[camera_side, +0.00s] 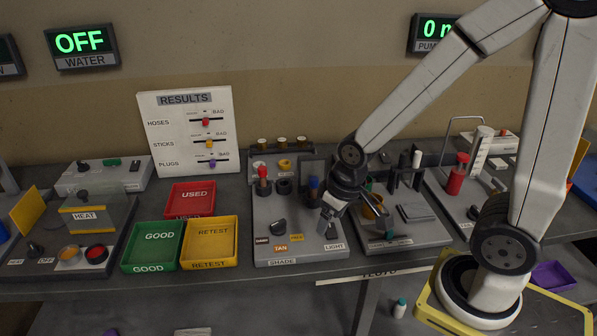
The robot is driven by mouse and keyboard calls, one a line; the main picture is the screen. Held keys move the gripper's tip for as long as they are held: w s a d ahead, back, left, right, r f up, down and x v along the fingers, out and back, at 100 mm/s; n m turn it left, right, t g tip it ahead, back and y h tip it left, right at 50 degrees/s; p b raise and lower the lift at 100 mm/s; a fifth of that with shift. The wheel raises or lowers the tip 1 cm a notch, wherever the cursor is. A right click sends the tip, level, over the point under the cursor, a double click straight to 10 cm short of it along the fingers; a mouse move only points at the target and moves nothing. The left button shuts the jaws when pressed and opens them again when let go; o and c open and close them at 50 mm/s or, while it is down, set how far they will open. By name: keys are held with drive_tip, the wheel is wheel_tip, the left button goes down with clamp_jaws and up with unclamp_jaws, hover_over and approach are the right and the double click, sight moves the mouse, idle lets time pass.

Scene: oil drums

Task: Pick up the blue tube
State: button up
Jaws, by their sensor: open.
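A red-topped piece (262,174) stands at the panel's left. Red USED (190,198), green GOOD (150,246) and yellow RETEST (210,242) trays lie further left. Another grey panel (405,232) with upright posts is close on the right. A results board (187,160) stands behind.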

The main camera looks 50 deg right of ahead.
drive_tip(key=w+d+m+g, duration=0.1)
drive_tip(key=w+d+m, duration=0.65)
drive_tip(key=w, duration=0.25)
drive_tip(key=m+g, duration=0.2)
drive_tip(key=m, duration=0.4)
hover_over(314, 178)
drive_tip(key=shift+r, duration=0.3)
drive_tip(key=shift+a+f, duration=0.1)
drive_tip(key=shift+f, duration=1.25)
drive_tip(key=shift+f, duration=2.55)
clamp_jaws()
